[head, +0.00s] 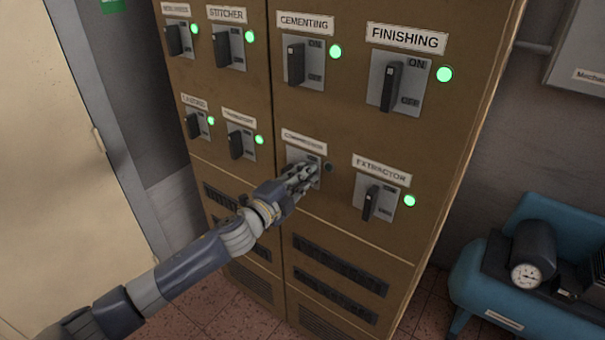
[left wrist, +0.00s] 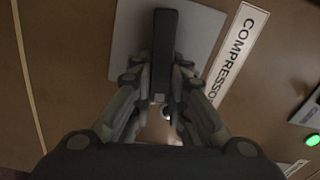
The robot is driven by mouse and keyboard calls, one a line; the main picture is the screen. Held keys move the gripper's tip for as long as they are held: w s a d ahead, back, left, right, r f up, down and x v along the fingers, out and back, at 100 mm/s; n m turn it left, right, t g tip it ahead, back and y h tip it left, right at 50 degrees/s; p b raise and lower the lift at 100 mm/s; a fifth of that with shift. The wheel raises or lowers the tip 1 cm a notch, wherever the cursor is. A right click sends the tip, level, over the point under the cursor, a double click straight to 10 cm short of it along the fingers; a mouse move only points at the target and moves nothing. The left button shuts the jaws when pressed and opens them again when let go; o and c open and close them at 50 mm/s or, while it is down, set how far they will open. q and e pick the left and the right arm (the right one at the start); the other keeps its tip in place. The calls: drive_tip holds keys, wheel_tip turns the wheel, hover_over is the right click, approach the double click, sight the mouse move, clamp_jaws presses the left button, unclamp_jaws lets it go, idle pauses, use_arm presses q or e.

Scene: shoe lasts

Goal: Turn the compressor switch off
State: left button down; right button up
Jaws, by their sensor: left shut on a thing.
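The compressor switch stands in the lower row of the brown cabinet, under a label (head: 304,142) reading COMPRESSOR. My left gripper (head: 308,172) is at this switch and covers most of it in the head view. In the left wrist view the black switch handle (left wrist: 165,45) lies between the two fingers of the gripper (left wrist: 163,95), which are shut on it. The grey switch plate (left wrist: 128,45) shows behind. The lamp (head: 330,168) beside the compressor switch is dark. The handle's exact position is hidden in the head view. My right gripper is not in view.
The cabinet (head: 350,235) bears several other switches with lit green lamps, among them FINISHING (head: 391,85) above and EXTRACTOR (head: 371,203) to the right. A blue compressor tank (head: 480,275) with a gauge stands on the floor at right. A pale door (head: 50,150) is at left.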

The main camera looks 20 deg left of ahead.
use_arm(q)
drive_tip(key=shift+f+m, duration=0.25)
drive_tip(key=shift+m, duration=0.95)
drive_tip(key=c, duration=1.6)
unclamp_jaws()
drive_tip(key=shift+o, duration=0.2)
drive_tip(key=v, duration=1.2)
